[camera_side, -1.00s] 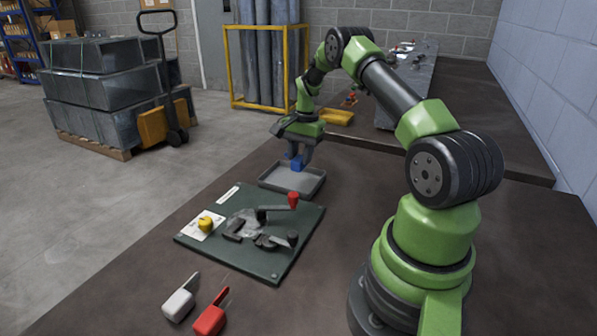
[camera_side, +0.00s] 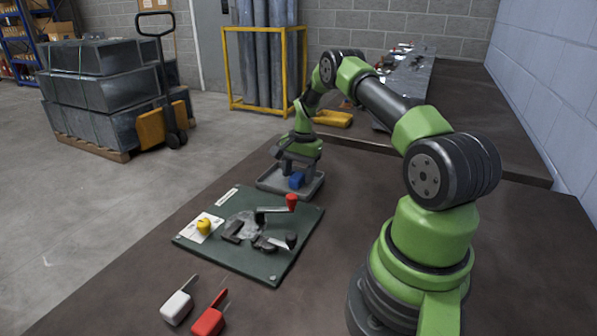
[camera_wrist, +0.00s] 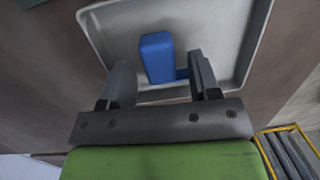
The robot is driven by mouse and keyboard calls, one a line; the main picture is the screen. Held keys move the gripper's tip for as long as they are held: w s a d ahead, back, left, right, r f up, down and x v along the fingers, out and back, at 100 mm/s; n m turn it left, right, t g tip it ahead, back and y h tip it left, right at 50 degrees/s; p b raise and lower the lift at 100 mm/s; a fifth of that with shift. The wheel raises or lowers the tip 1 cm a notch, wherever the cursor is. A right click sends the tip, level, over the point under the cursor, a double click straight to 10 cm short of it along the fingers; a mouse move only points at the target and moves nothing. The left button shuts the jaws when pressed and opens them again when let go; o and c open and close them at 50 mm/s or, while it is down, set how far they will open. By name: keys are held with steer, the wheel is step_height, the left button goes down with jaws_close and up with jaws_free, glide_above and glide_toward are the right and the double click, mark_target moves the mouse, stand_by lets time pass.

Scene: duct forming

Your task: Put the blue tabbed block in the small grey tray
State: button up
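The blue tabbed block (camera_side: 297,180) rests inside the small grey tray (camera_side: 268,185), on its floor. In the wrist view, my gripper (camera_wrist: 160,66) shows a gap between the left finger and the block. The right finger is close to the tab; whether it touches cannot be told.
A dark green board (camera_side: 268,264) with toggle clamps and a red-tipped handle (camera_side: 291,202) lies in front of the tray. A yellow piece (camera_side: 203,226) sits on its white patch. White (camera_side: 177,306) and red (camera_side: 209,322) handled items lie at the front left.

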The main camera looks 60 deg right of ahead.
mark_target(303, 173)
steer(key=shift+r, duration=0.1)
step_height(303, 173, up, 11)
steer(key=d, duration=0.1)
steer(key=s+a+r+n+t+h, duration=0.1)
steer(key=a+r+n+t, duration=0.4)
steer(key=a+r, duration=1.2)
steer(key=s+a+r+n+t+y, duration=0.1)
steer(key=s+a+n, duration=0.8)
steer(key=s+a, duration=0.4)
steer(key=s, duration=0.2)
steer(key=shift+s+a+t+y, duration=0.3)
steer(key=shift+a+y, duration=0.05)
steer(key=shift+y, duration=0.05)
